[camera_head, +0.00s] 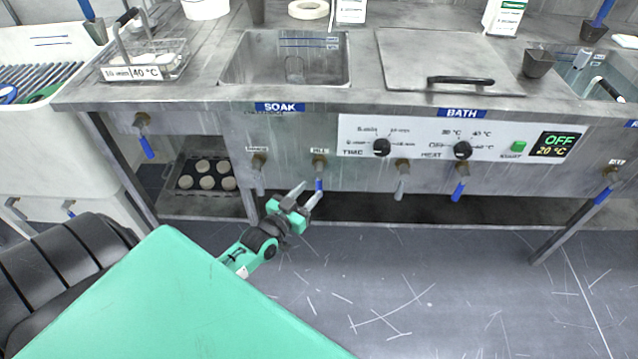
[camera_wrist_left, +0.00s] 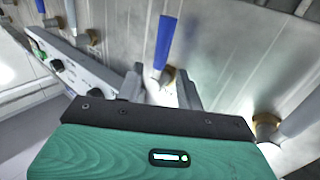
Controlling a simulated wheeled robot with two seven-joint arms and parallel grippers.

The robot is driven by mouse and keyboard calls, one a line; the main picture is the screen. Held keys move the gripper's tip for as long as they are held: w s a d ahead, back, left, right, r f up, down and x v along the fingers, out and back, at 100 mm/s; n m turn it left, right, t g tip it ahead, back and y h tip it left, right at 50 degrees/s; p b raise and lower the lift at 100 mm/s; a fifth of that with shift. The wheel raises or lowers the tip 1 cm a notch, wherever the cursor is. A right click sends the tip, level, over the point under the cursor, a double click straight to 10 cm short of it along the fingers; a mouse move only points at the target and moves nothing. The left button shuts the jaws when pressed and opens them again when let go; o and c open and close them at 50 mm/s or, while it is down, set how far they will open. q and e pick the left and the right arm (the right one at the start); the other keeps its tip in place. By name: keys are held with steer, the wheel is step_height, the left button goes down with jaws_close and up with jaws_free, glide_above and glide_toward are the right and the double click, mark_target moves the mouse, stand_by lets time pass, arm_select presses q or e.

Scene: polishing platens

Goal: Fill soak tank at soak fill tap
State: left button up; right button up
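My left gripper (camera_head: 309,191) is at the fill tap's lever, fingers apart. In the left wrist view the blue lever (camera_wrist_left: 165,42) shows between the fingertips (camera_wrist_left: 160,76); contact cannot be told. My right gripper is not in view.
The lidded bath (camera_head: 450,55) and its control panel (camera_head: 400,143) are to the right. A wire basket (camera_head: 145,62) stands on the counter at left. A tray of round pieces (camera_head: 205,180) sits on the lower shelf. The floor in front is clear.

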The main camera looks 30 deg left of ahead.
mark_target(317, 184)
arm_select(q)
steer(key=shift+w+d+b, duration=0.1)
steer(key=shift+w+b, duration=0.2)
steer(key=shift+w, duration=2.45)
jaws_close()
